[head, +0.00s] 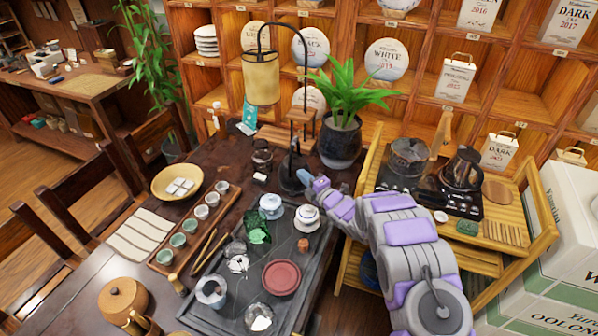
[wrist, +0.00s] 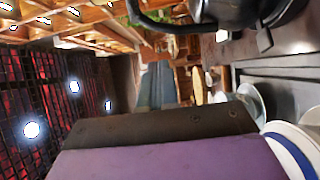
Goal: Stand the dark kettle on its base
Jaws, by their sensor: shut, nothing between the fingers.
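A dark, shiny kettle-like vessel (head: 462,170) stands upright on the right part of a black base (head: 425,196) on the wooden side stand. A clearer glass vessel (head: 410,157) stands on the left part. My gripper (head: 307,181) is far left of them, over the tea table, shut and empty. A dark rounded object (head: 291,183) is just beyond its tip by the lamp post. The wrist view shows a black body (wrist: 235,13) with a curved black handle-like part; I cannot tell whether this is another kettle. My arm crosses between table and stand.
A dark tea tray (head: 328,235) below my gripper holds white cups, a lidded bowl (head: 306,217) and a red dish (head: 281,277). A lamp (head: 262,78) and potted plant (head: 341,141) rise behind. A gap separates table and stand (head: 515,235).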

